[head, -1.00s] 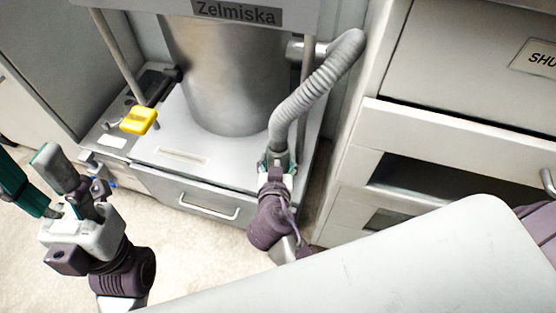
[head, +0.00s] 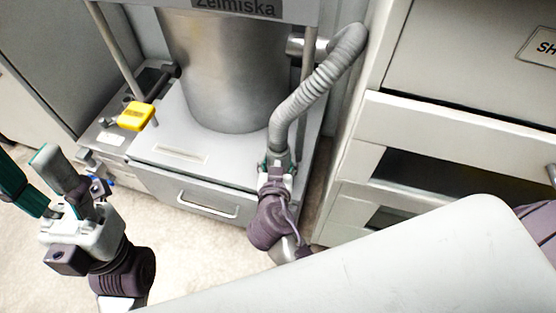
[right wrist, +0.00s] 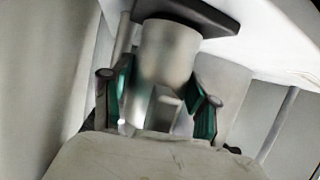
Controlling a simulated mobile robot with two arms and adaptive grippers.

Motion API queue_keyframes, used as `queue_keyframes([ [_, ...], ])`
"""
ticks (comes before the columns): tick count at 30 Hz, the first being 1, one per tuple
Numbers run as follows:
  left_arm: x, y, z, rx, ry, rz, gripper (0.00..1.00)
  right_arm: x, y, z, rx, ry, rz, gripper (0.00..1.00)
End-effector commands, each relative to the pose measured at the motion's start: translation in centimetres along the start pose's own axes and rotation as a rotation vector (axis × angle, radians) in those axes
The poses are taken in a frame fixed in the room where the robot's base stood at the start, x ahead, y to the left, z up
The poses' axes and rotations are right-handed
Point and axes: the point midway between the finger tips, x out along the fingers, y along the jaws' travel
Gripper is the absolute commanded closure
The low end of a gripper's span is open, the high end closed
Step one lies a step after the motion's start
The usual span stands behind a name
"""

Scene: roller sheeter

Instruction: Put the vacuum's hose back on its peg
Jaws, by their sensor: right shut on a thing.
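The vacuum has a steel drum (head: 225,75) above a pale base (head: 175,140) with a drawer. Its grey ribbed hose (head: 318,85) leaves a stub at the upper right, arches over and hangs down. My right gripper (head: 277,163) is shut on the hose's lower end, in front of the base's right part. In the right wrist view its green fingertips (right wrist: 162,95) flank a pale cylindrical piece. My left gripper (head: 28,178) is empty and open at the left, its fingers apart, away from the vacuum. I cannot make out the peg for certain.
A yellow pedal-like part (head: 136,116) sticks out at the base's left. A pale drawer cabinet (head: 440,125) stands close on the right, with a dark opening in its front. Bare floor (head: 190,250) lies before the vacuum. Grey cabinets stand at the left.

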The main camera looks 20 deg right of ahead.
Motion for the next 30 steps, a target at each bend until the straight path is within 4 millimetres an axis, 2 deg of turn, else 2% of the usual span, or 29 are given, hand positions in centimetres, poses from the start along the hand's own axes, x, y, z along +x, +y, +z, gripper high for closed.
queue_keyframes([
  [14,-0.3,0.0,0.01,0.0,0.001,-0.001,0.51,0.11,-0.03,0.14,0.001,0.003,-0.001,1.0],
  [15,-0.3,0.0,0.01,0.0,0.001,-0.001,0.51,0.11,-0.03,0.14,0.001,0.003,-0.001,0.38],
  [18,-0.3,0.0,0.01,0.0,0.001,-0.001,0.51,0.11,-0.03,0.16,0.001,0.003,-0.001,0.21],
  [20,-0.3,0.0,0.01,0.0,0.001,-0.001,0.51,0.11,-0.03,0.19,0.001,0.002,-0.001,0.11],
  [30,-0.13,-0.04,-0.04,0.001,0.005,-0.002,0.51,0.1,0.02,0.35,-0.001,-0.002,0.0,0.11],
])
